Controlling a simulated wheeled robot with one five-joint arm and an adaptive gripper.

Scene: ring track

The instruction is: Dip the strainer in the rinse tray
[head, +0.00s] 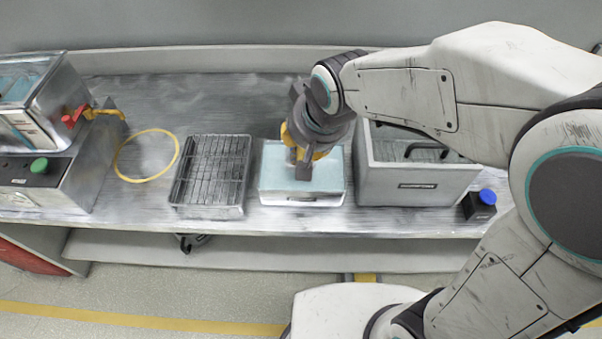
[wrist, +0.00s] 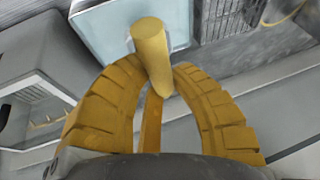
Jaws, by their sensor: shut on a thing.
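My gripper (head: 302,160) points down over the rinse tray (head: 272,198), a pale box with light blue liquid, in the middle of the bench. In the wrist view, my gripper's yellow fingers (wrist: 158,82) are closed around a yellow rod-like handle (wrist: 150,45), which I take for the strainer's. The strainer's bowl cannot be made out in either view. The light blue surface of the tray also shows behind the handle in the wrist view (wrist: 105,35). I cannot tell whether the held piece touches the liquid.
A wire rack (head: 211,170) stands just left of the tray, and a deep grey bin (head: 415,187) stands close on its right. A yellow ring mark (head: 147,155) lies farther left, beside a machine with a red handle (head: 73,115). A blue button box (head: 480,205) sits right.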

